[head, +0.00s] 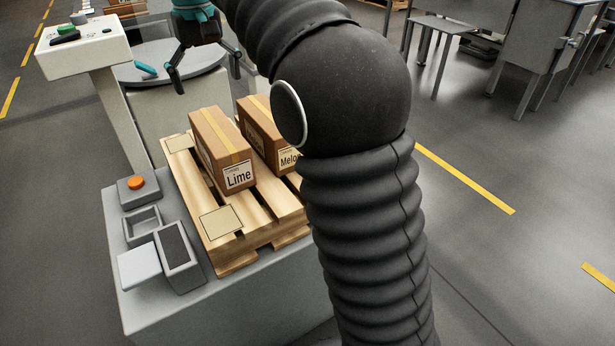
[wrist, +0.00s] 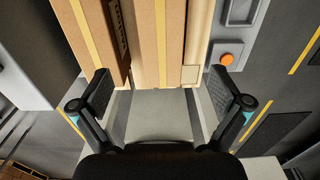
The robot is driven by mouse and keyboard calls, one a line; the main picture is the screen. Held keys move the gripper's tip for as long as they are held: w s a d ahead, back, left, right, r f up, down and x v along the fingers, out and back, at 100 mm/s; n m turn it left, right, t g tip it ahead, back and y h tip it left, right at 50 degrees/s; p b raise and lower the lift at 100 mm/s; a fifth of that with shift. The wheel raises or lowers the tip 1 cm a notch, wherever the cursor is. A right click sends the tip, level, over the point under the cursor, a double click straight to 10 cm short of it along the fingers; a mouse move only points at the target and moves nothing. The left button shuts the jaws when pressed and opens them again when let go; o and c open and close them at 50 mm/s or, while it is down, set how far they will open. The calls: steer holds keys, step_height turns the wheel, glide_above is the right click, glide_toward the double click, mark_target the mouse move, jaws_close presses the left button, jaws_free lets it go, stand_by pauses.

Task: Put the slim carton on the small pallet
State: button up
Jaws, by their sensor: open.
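A wooden pallet (head: 262,210) lies on a grey block and carries two brown taped cartons side by side. The Lime carton (head: 222,150) is on the left, and the Melon carton (head: 262,133) is partly hidden by my arm. Both look narrow; I cannot tell which is the slim one, and no carton shows off the pallet. My gripper (head: 208,82) is open and empty beyond the cartons, above a round grey top. In the wrist view, the Lime carton (wrist: 145,45) and Melon carton (wrist: 98,35) stand ahead of my open fingers (wrist: 160,88), apart from them.
A console with a green button (head: 82,45) stands at the left. An orange button (head: 136,182) and small grey trays (head: 142,225) sit beside the pallet. Pale patches (head: 221,221) mark the pallet's left side.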

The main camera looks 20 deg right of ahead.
steer(key=s+d+m+t, duration=0.1)
steer(key=s+d+t, duration=0.1)
steer(key=s+d, duration=0.45)
steer(key=s+d+f+t, duration=0.1)
steer(key=s+d+f, duration=0.2)
steer(key=s+f, duration=0.2)
steer(key=s+d+f+m+t, duration=0.1)
steer(key=s+d+f, duration=0.2)
steer(key=s, duration=0.6)
steer(key=s+d+f+m+t, duration=0.1)
steer(key=s+d+f, duration=0.3)
steer(key=s+f, duration=0.3)
steer(key=shift+s+f+t, duration=0.2)
steer(key=shift+s+t, duration=0.05)
steer(key=shift+t, duration=0.05)
